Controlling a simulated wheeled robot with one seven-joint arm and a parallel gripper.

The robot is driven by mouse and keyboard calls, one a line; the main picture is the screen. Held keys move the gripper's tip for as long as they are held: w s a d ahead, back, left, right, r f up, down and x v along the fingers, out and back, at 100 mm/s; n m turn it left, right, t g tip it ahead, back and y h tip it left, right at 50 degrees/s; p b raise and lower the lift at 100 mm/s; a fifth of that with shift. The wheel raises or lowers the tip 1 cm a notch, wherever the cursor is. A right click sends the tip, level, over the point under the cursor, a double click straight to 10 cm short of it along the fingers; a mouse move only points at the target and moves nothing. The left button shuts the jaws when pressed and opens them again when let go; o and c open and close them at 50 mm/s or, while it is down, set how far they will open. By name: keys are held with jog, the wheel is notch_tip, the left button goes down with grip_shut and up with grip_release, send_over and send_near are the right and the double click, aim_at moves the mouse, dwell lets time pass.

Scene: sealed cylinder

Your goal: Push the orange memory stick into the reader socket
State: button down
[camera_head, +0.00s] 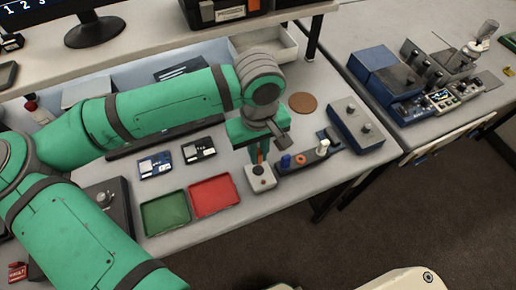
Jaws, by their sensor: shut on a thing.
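My gripper (261,158) points down at the right part of the desk, shut on the orange memory stick (261,156). Only a thin orange strip of the stick shows between the fingers. Directly below is a small light-grey box (262,185) with a dark round spot on top, which looks like the reader socket. The stick's lower end is right above or at this box. I cannot tell whether it touches or enters the opening.
Right of the box, a dark rack (285,170) holds a blue piece, an orange ring and a white-topped piece. A red tray (215,196) and green tray (166,213) lie to the left. A blue-grey knobbed box (356,128) and brown disc (303,103) stand behind.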

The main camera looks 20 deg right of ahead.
aim_at(259, 162)
jog(key=shift+a+f, duration=0.1)
jog(key=shift+f, duration=0.7)
jog(key=shift+s+f, duration=0.15)
jog(key=shift+f, duration=0.95)
jog(key=shift+d, duration=0.2)
jog(key=shift+a, duration=0.25)
dwell(0.3)
jog(key=shift+d+f, duration=0.1)
jog(key=shift+d, duration=0.15)
dwell(0.5)
